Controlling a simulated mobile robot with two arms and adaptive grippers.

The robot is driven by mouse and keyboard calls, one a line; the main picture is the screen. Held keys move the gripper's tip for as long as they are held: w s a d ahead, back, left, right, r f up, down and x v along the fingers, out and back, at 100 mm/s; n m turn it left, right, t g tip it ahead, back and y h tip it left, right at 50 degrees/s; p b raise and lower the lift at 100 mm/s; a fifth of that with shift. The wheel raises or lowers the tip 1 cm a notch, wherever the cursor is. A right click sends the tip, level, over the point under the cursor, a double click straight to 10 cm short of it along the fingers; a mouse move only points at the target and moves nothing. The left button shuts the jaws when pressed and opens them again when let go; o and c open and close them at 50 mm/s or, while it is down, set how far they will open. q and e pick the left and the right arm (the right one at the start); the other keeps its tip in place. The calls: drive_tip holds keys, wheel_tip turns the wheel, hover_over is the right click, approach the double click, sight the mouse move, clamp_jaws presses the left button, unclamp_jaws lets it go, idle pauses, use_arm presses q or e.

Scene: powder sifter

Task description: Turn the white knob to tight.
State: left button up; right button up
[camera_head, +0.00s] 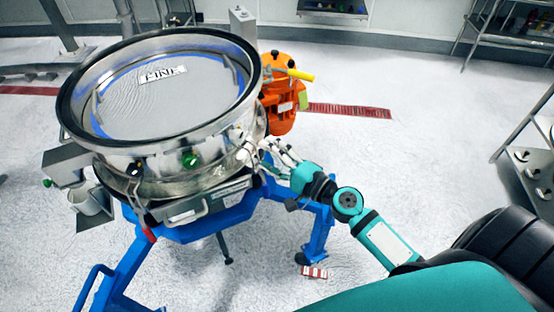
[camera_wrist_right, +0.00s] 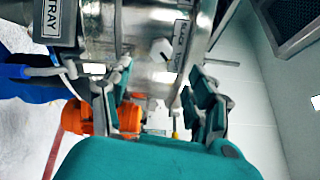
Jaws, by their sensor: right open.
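The steel sifter drum (camera_head: 170,175) has a small white knob (camera_head: 245,153) on its right side. The knob also shows in the right wrist view as a pale faceted piece (camera_wrist_right: 162,50) against the steel wall, between the finger lines and beyond the fingertips. My right gripper (camera_head: 270,152) is beside the drum, close to the knob. In the right wrist view its two fingers (camera_wrist_right: 158,88) stand wide apart with nothing between them. The head view is too small to tell whether a finger touches the knob. My left gripper is out of view.
An orange motor (camera_head: 280,92) with a yellow handle (camera_head: 300,75) sits just behind my right gripper. The blue stand (camera_head: 320,235) is below. A green knob (camera_head: 190,160) is on the drum's front. A steel rack (camera_head: 535,180) stands far right.

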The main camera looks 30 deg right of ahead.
drive_tip(key=v, duration=0.2)
drive_tip(key=shift+s+d, duration=0.1)
drive_tip(key=shift+s, duration=0.15)
wheel_tip(320, 180, down, 19)
drive_tip(key=s+d+n+g+h, duration=0.2)
drive_tip(key=n+g+h, duration=0.1)
drive_tip(key=g, duration=0.1)
drive_tip(key=s+f+n+g+h, duration=0.1)
drive_tip(key=s+f+n+g, duration=0.3)
drive_tip(key=s+f, duration=0.7)
drive_tip(key=s+f+n+g+h, duration=0.2)
drive_tip(key=s+f+n+g, duration=0.2)
drive_tip(key=s+f, duration=0.8)
wheel_tip(320, 180, down, 6)
drive_tip(key=shift+s+f+n, duration=0.15)
drive_tip(key=shift+s+n, duration=0.15)
drive_tip(key=shift+n, duration=0.3)
drive_tip(key=s+f+n+g, duration=0.1)
drive_tip(key=s+n, duration=0.1)
drive_tip(key=s, duration=0.2)
drive_tip(key=s+f+n+g+h, duration=0.1)
drive_tip(key=s+f, duration=0.1)
drive_tip(key=s, duration=0.3)
drive_tip(key=s+a+f+n+g, duration=0.1)
drive_tip(key=s+f+n, duration=0.1)
drive_tip(key=s, duration=0.3)
drive_tip(key=shift+f+n, duration=0.1)
drive_tip(key=shift+n, duration=0.2)
drive_tip(key=shift+c, duration=0.2)
